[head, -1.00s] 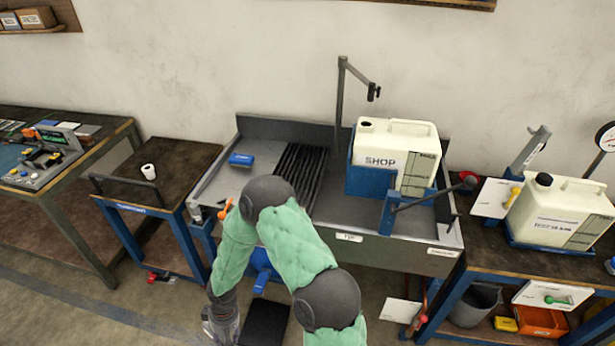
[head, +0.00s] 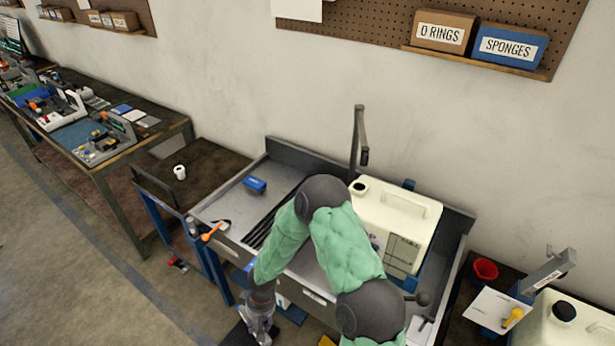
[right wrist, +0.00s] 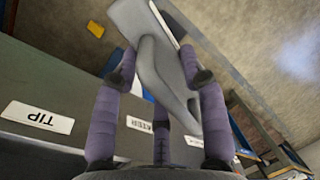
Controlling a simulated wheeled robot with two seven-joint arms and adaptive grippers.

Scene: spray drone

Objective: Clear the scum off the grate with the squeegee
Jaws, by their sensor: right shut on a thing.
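The grate (head: 270,222) is a set of dark parallel slats in the grey sink bench, partly hidden behind my right arm. I cannot make out scum on it. My right gripper (head: 260,334) hangs low in front of the bench, below and apart from the grate. In the right wrist view, my right gripper (right wrist: 160,74) is shut on a grey tool with a rounded handle and a flat, wide end, which looks like the squeegee (right wrist: 160,65). My left gripper is out of view.
A cream jug (head: 395,215) stands on the bench right of the grate, with a thin post (head: 357,140) behind. A blue block (head: 255,184) lies on the bare left tray (head: 230,205). An orange-handled valve (head: 212,232) sits at the front left edge.

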